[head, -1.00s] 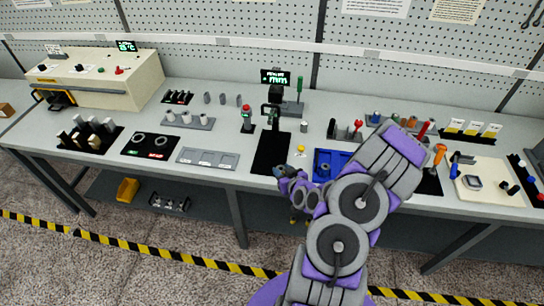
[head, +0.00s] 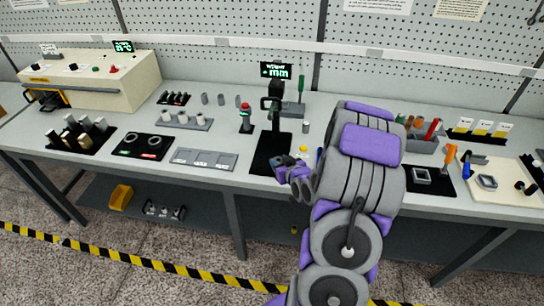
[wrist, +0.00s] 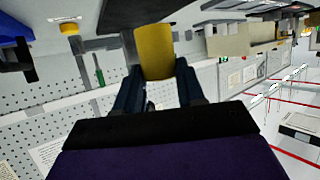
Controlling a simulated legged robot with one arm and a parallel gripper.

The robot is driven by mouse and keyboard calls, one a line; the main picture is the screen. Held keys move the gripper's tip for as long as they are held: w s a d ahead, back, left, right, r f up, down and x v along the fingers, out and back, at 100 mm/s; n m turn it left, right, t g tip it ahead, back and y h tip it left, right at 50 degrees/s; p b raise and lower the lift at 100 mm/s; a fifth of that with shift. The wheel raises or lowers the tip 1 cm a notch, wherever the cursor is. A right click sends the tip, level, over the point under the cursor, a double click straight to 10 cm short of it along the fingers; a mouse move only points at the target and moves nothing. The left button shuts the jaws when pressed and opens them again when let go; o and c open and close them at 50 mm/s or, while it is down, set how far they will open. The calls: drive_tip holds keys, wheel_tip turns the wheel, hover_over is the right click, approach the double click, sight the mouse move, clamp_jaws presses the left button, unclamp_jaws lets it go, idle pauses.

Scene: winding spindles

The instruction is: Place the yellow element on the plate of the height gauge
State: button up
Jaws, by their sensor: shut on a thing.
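My gripper (wrist: 158,85) is shut on a yellow cylinder (wrist: 155,50), the yellow element, held between its two dark fingers in the wrist view. In the head view my gripper (head: 288,174) is at the front edge of the bench, by the front right of the height gauge's black base (head: 268,158); the held element cannot be made out there. The height gauge (head: 274,98) stands upright behind, with its lit mm display (head: 276,70) on top. Its small plate is not clear at this size. A dark flat surface (wrist: 135,14) lies beyond the element in the wrist view.
A small yellow knob (head: 303,149) stands on the bench just behind my gripper. A red-topped button post (head: 246,115) is left of the gauge, and a grey tray (head: 204,159) is further left. My arm hides the bench to the right of the gauge.

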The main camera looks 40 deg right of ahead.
drive_tip(key=w+d, duration=0.1)
drive_tip(key=w, duration=0.2)
drive_tip(key=w+d+b, duration=0.1)
drive_tip(key=w+d, duration=0.1)
drive_tip(key=w, duration=0.1)
drive_tip(key=w+d+f, duration=0.1)
drive_tip(key=w, duration=0.2)
drive_tip(key=shift+w+d, duration=0.15)
drive_tip(key=shift+w, duration=0.2)
wheel_tip(320, 180, down, 4)
drive_tip(key=shift+r+b, duration=0.15)
drive_tip(key=shift+b, duration=0.6)
drive_tip(key=o, duration=1)
drive_tip(key=shift+r, duration=0.1)
drive_tip(key=shift+o, duration=0.2)
drive_tip(key=shift+s, duration=0.1)
